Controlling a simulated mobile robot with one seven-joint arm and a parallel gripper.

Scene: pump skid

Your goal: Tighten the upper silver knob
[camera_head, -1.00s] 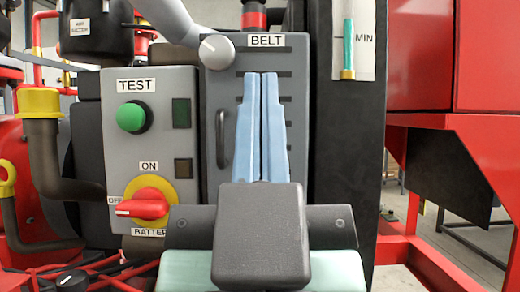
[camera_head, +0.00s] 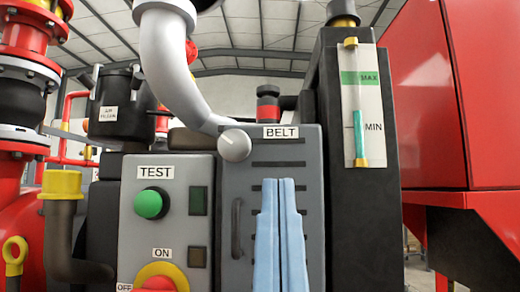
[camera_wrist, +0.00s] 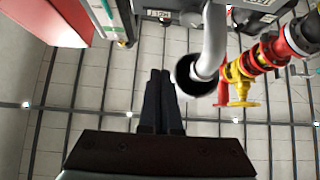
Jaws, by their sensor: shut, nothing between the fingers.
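A round silver-grey knob (camera_head: 234,145) with a light mark on its face sits at the upper left corner of the grey BELT cover (camera_head: 262,170), beside the end of the pale curved pipe. No second silver knob shows in the head view. My gripper (camera_head: 279,181) has pale blue fingers, pressed together and pointing up, with nothing between them. In the head view it overlaps the lower right part of the BELT cover, below and right of the knob. In the wrist view the fingers (camera_wrist: 160,72) look dark and closed. I cannot pick out the knob there.
The TEST panel (camera_head: 166,215) with a green button stands left of the cover. A black tank with a level gauge (camera_head: 357,130) and a red housing (camera_head: 450,110) stand to the right. The pale pipe (camera_head: 170,60) bends down towards the knob. In the wrist view it lies close right of my fingers.

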